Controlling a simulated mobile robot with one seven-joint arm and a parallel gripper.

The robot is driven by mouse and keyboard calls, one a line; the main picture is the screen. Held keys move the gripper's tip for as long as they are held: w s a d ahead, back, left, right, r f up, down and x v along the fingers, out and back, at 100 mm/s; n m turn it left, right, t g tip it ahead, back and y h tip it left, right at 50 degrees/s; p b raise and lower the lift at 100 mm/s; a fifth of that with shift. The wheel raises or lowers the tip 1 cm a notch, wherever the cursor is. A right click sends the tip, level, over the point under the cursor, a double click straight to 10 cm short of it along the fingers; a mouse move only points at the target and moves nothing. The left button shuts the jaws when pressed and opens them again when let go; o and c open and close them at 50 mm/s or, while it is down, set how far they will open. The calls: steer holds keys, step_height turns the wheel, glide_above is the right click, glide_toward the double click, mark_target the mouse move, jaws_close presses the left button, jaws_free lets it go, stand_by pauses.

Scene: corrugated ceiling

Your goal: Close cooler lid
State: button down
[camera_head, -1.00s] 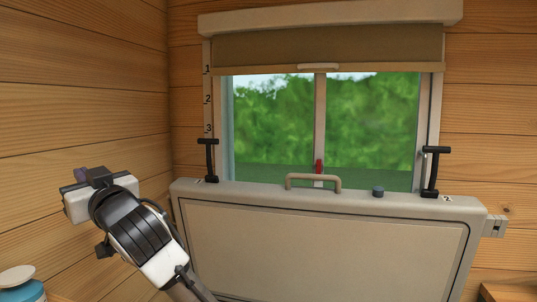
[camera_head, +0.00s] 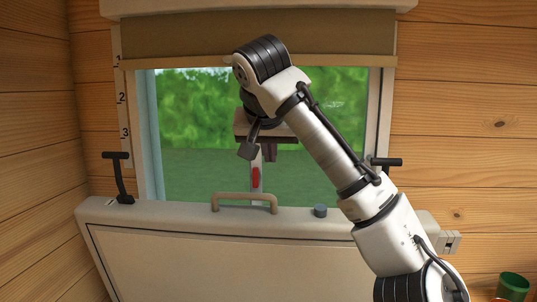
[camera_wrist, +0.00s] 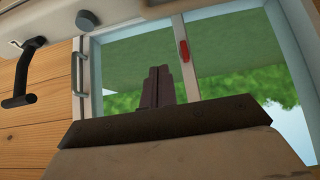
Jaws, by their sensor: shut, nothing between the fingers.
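The cooler lid appears to be the large pale panel (camera_head: 220,265) with a dark seam, standing upright below the window in the head view. A tan handle (camera_head: 245,197) is on its top edge. The cooler's body cannot be made out.
A window (camera_head: 185,150) with a red catch (camera_head: 255,177) is behind my gripper, under a brown blind (camera_head: 200,40). A round grey knob (camera_head: 320,210) is on the panel's top edge. A green container (camera_head: 513,286) stands at the lower right. Wooden walls enclose both sides.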

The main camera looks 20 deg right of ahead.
steer(key=p+x, duration=0.2)
steer(key=x, duration=0.5)
steer(key=shift+w+d, duration=0.15)
steer(key=shift+s+a+f+p, duration=0.25)
steer(key=shift+s+f+p, duration=0.1)
steer(key=shift+s, duration=0.15)
steer(key=shift+s+a+f+p, duration=0.25)
steer(key=shift+s+f+p, duration=0.1)
steer(key=shift+s, duration=0.2)
steer(key=shift+s+a+f, duration=0.25)
steer(key=shift+s+f, duration=0.15)
steer(key=shift+s, duration=0.1)
steer(key=shift+s+f, duration=0.15)
